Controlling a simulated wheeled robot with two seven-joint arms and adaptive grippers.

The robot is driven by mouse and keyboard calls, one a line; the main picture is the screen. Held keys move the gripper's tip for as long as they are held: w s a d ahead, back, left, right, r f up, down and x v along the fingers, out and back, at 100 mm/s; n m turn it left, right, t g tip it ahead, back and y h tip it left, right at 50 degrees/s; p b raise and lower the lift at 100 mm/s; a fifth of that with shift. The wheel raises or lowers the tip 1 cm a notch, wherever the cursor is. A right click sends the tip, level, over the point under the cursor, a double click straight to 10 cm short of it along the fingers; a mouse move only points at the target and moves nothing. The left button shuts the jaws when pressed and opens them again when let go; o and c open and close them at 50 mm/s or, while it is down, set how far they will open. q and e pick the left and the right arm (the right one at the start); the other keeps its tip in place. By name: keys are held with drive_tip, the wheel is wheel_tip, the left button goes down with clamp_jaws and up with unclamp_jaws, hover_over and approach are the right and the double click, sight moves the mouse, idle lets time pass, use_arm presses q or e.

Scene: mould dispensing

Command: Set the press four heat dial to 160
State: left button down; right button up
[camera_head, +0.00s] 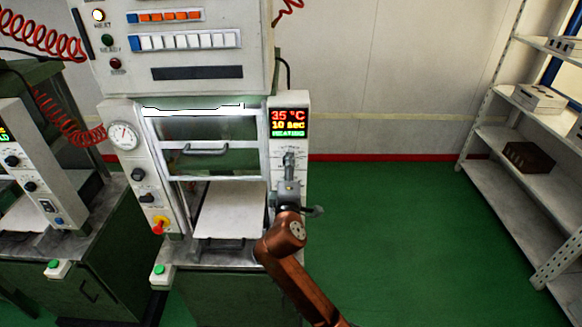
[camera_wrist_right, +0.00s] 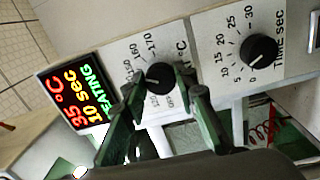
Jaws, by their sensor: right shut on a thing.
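The press (camera_head: 222,165) stands in the middle of the head view. Its display (camera_head: 290,122) reads 35 °C, 10 sec and HEATING; the display also shows in the right wrist view (camera_wrist_right: 78,100). The black heat dial (camera_wrist_right: 160,76) sits on a white panel with a °C scale; 150, 160 and 170 are printed around its upper side. My right gripper (camera_head: 288,158) reaches the panel below the display and hides the dial in the head view. In the right wrist view its green fingers (camera_wrist_right: 162,90) are shut on the heat dial. The dial's exact setting is too small to read.
A time dial (camera_wrist_right: 259,49) with a seconds scale sits beside the heat dial. Another press (camera_head: 40,165) stands at the left. A pressure gauge (camera_head: 124,135) and a red-yellow knob (camera_head: 159,225) are on the press's left post. A shelf rack (camera_head: 500,175) stands right; green floor between is clear.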

drive_tip(key=shift+a+f+m+b, duration=0.1)
drive_tip(key=shift+m+b, duration=0.3)
drive_tip(key=shift+m, duration=1.05)
drive_tip(key=shift+a+f+m+b, duration=0.1)
drive_tip(key=shift+m+b, duration=0.25)
drive_tip(key=shift+m, duration=1.1)
drive_tip(key=shift+r, duration=0.1)
drive_tip(key=o, duration=1.1)
drive_tip(key=shift+s+r, duration=0.15)
drive_tip(key=shift+o, duration=0.2)
drive_tip(key=shift+d, duration=0.1)
